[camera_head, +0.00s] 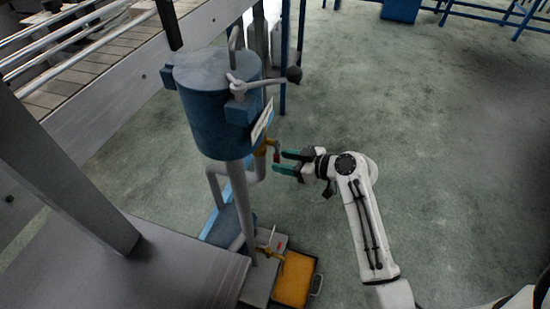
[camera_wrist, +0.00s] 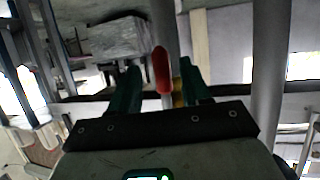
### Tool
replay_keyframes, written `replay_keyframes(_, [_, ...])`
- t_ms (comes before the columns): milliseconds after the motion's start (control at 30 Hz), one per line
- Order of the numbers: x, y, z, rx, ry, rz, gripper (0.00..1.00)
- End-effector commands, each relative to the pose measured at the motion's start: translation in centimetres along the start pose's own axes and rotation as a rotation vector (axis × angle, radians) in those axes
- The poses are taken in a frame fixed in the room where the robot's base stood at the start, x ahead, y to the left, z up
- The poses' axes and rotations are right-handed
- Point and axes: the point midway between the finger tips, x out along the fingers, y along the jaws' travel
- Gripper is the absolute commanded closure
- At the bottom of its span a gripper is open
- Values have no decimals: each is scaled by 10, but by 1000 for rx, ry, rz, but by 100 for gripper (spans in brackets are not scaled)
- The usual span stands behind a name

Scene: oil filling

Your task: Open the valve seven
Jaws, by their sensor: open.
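The blue tank (camera_head: 215,95) stands at the left of centre in the head view, with grey pipes below it. A brass valve (camera_head: 265,147) with a small red handle (camera_head: 277,154) sits at the tank's lower right side. My gripper (camera_head: 281,161) is open there, its two green fingers pointing left at the valve. In the wrist view, the red handle (camera_wrist: 161,70) stands upright between the green fingers (camera_wrist: 156,88), apart from the left one. Whether it touches the right one, I cannot tell. Part of the brass (camera_wrist: 178,92) shows behind it. No number is readable on the valve.
A second brass valve (camera_head: 268,250) is low on the pipe, near an orange tray (camera_head: 294,279) on the floor. A ball-ended lever (camera_head: 293,74) sticks out from the tank's top. A conveyor (camera_head: 90,60) is at the left.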

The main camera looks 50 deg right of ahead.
Motion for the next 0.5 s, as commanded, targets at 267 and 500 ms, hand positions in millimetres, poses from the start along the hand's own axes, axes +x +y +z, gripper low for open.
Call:
replay_keyframes(267, [-48,0,0,0,-2,1,53])
replay_keyframes(500, [-61,0,0,-1,-1,-1,53])
